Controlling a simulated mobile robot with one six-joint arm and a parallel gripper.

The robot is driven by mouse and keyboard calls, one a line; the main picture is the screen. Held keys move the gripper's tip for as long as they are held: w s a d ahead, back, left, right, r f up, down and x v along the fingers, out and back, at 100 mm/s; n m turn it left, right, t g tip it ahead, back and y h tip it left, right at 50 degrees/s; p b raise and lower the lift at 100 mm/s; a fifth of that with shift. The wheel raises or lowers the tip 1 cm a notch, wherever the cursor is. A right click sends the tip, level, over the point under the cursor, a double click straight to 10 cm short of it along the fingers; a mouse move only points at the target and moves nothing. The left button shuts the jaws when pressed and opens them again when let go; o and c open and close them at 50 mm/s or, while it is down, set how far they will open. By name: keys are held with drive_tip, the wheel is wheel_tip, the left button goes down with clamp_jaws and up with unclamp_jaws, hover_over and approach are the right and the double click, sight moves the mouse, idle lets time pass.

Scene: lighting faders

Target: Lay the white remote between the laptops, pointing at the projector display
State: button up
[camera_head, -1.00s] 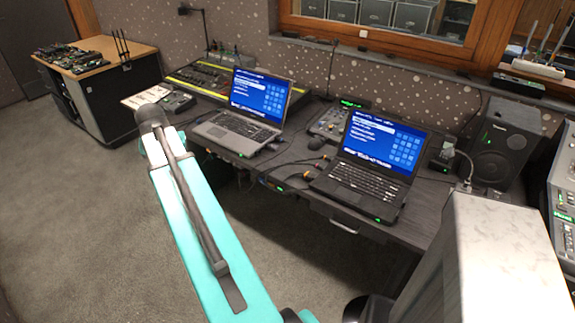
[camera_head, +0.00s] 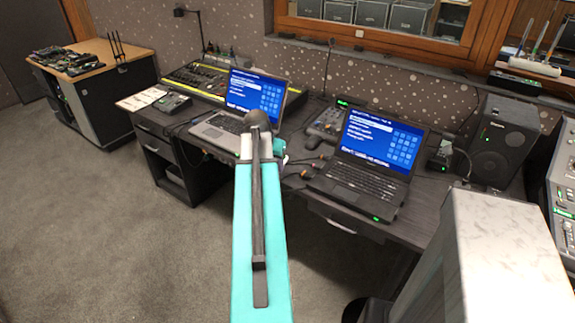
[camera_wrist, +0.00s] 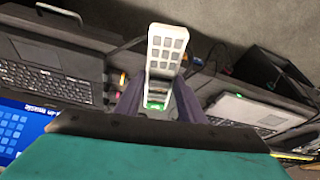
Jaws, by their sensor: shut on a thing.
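The white remote (camera_wrist: 167,50) with grey buttons is held in my gripper (camera_wrist: 159,98), which is shut on its lower end in the wrist view. The remote's far end sticks out past the fingers. The black laptop (camera_head: 362,183) stands open on the desk at right in the head view; its keyboard also shows at left in the wrist view (camera_wrist: 45,84). The silver laptop (camera_head: 214,132) stands open to the left of it, and at right in the wrist view (camera_wrist: 245,110). My arm mostly hides the gripper in the head view. I cannot identify the projector display.
The dark desk (camera_head: 370,231) has cables and a small control box (camera_head: 326,124) between the laptops. A mixing console (camera_head: 196,78) stands behind the silver laptop. A black speaker (camera_head: 503,142) stands at the right. The carpet in front is clear.

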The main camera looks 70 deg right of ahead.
drive_tip(key=s+d, duration=0.1)
drive_tip(key=s, duration=0.2)
drive_tip(key=s+d+f+m, duration=0.1)
drive_tip(key=s, duration=0.2)
drive_tip(key=s+d+f+m, duration=0.1)
drive_tip(key=s, duration=0.2)
drive_tip(key=shift+s+d+f+g, duration=0.1)
drive_tip(key=shift+s+f+g, duration=0.15)
drive_tip(key=shift+g, duration=0.15)
drive_tip(key=shift+w+d+f+p, duration=0.25)
drive_tip(key=shift+w+d+p, duration=0.3)
drive_tip(key=shift+w+d, duration=1.35)
drive_tip(key=shift+w+d+f+p, duration=0.2)
drive_tip(key=shift+w+d+p, duration=0.35)
drive_tip(key=shift+w+d, duration=1.35)
drive_tip(key=shift+w+d+f+p, duration=0.25)
drive_tip(key=shift+w+d+p, duration=0.3)
drive_tip(key=shift+w+d, duration=1.3)
drive_tip(key=shift+s+d, duration=0.65)
drive_tip(key=shift+f, duration=0.1)
drive_tip(key=shift+f+p, duration=0.7)
drive_tip(key=shift+f, duration=0.95)
drive_tip(key=shift+f, duration=0.15)
